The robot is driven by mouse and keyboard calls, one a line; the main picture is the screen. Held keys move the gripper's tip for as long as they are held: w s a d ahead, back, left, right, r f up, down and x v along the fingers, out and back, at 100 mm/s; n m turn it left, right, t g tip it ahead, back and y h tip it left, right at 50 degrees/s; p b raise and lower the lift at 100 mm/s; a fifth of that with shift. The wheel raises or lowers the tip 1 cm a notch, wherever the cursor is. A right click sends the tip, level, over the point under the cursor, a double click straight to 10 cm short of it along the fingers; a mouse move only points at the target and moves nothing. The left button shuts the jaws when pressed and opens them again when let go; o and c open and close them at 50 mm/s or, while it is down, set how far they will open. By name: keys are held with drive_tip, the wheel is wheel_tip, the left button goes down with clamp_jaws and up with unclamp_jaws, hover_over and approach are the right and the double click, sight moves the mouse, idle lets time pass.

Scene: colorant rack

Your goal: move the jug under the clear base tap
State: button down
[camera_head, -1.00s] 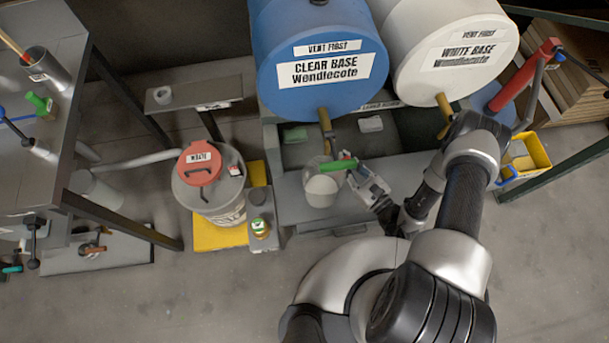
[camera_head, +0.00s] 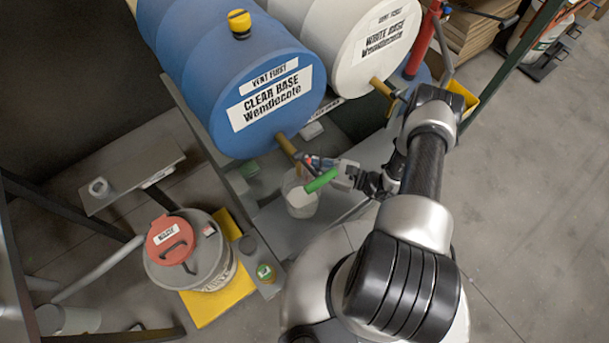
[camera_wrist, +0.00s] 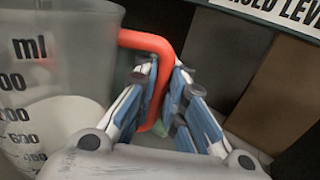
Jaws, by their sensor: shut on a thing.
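The jug (camera_head: 301,203) is a translucent cup on the grey stand, below and close to the brass clear base tap (camera_head: 286,146) in the head view. That tap is on the blue CLEAR BASE drum (camera_head: 245,85). In the wrist view the jug (camera_wrist: 75,70) shows ml marks, a pale area inside and an orange-red handle (camera_wrist: 150,42). My gripper (camera_wrist: 160,100) is shut on this handle; in the head view it (camera_head: 338,172) is right of the jug. A green bar (camera_head: 322,180) crosses between jug and gripper; I cannot tell what it belongs to. The tap outlet's exact alignment with the jug is unclear.
A white WHITE BASE drum (camera_head: 375,35) with its own tap (camera_head: 382,87) is at the right. A lidded waste bucket (camera_head: 190,250) on a yellow base and a small green-topped jar (camera_head: 265,272) stand left of the jug. A grey bench (camera_head: 130,165) is farther left.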

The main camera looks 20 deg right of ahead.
drive_tip(key=shift+f+b, duration=0.8)
drive_tip(key=shift+f, duration=1.2)
drive_tip(key=shift+f, duration=0.15)
drive_tip(key=c, duration=1.7)
unclamp_jaws()
drive_tip(key=shift+o, duration=0.2)
drive_tip(key=shift+r, duration=0.2)
drive_tip(key=p+v, duration=0.2)
drive_tip(key=v, duration=1)
